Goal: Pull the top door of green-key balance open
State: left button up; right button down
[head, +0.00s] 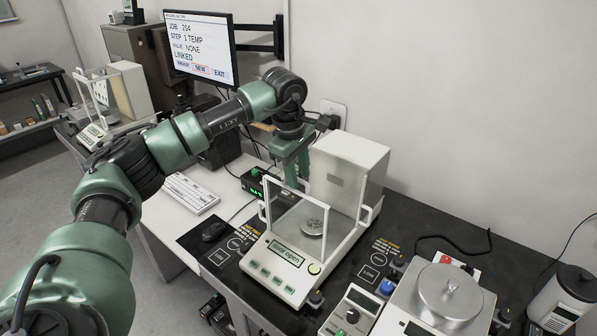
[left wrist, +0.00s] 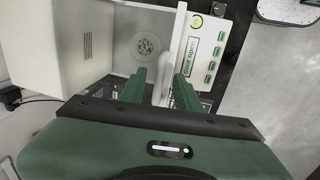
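The green-key balance (head: 287,268) stands on the dark table, with green keys and a display reading "door open". Its glass chamber has a white-framed front pane and a round pan (head: 313,227); a tall white housing (head: 348,172) rises behind. My left gripper (head: 291,184) points down at the chamber's left side, partly behind the pane. In the left wrist view, its green fingers (left wrist: 158,92) are apart, on either side of a white looped handle (left wrist: 163,78). Firm contact is not clear, nor which door the handle belongs to. My right gripper is not in view.
A second balance with a round metal pan (head: 449,290) stands close at the right front. A small box with knobs (head: 352,311) is beside it. A wall is close behind.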

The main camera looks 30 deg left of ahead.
pick_arm(q)
grip_shut()
dwell(1.4)
